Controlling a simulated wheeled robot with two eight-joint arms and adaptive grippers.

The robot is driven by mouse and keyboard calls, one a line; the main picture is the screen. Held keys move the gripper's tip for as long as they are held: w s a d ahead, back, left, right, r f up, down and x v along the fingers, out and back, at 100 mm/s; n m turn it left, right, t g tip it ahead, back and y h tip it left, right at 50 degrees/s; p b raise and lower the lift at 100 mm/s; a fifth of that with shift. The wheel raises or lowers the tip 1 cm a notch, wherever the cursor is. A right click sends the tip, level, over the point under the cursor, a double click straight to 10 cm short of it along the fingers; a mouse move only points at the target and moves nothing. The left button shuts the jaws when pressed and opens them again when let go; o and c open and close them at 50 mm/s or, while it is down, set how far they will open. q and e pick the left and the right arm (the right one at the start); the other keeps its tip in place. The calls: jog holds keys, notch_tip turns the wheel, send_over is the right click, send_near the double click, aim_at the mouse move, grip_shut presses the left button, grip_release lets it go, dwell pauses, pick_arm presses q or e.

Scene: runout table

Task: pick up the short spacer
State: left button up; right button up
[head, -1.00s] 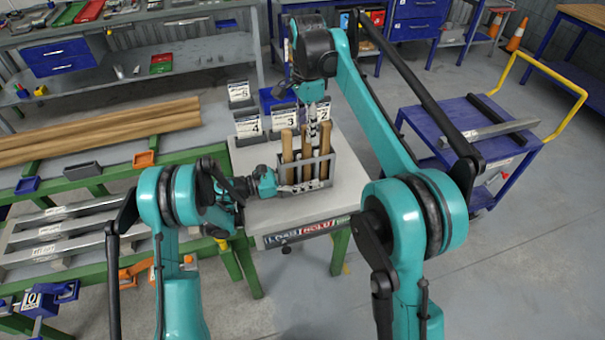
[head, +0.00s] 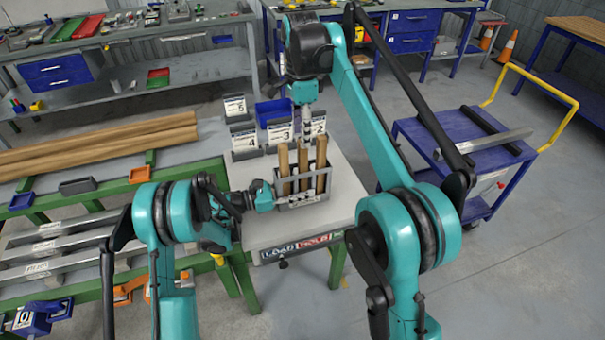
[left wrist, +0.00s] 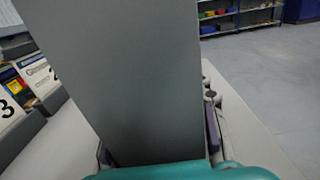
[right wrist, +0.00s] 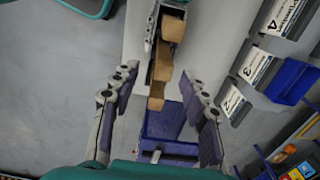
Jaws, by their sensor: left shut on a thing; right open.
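A grey holder (head: 303,199) stands on the pale table, with several upright wooden spacers in it. A left spacer (head: 284,168), a middle spacer (head: 303,165) and a right spacer (head: 320,165) show. The middle one's top is partly hidden by my right gripper, so I cannot tell for sure which is shortest. My left gripper (head: 272,196) is shut on the holder's left side; in the left wrist view a grey panel (left wrist: 140,80) fills its jaws. My right gripper (head: 306,135) is open above the spacers; its spread fingers (right wrist: 162,112) also show around empty space beside them.
Numbered card bins (head: 243,142) stand close behind the holder. A blue cart (head: 470,140) with a bar on it is at the right. Wooden beams (head: 100,140) lie on a green rack at the left.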

aim_at(302, 156)
notch_tip(302, 156, down, 4)
jog(key=shift+f, duration=0.1)
jog(key=f, duration=0.5)
jog(key=shift+w+d, duration=0.1)
jog(key=shift+w, duration=0.3)
grip_shut()
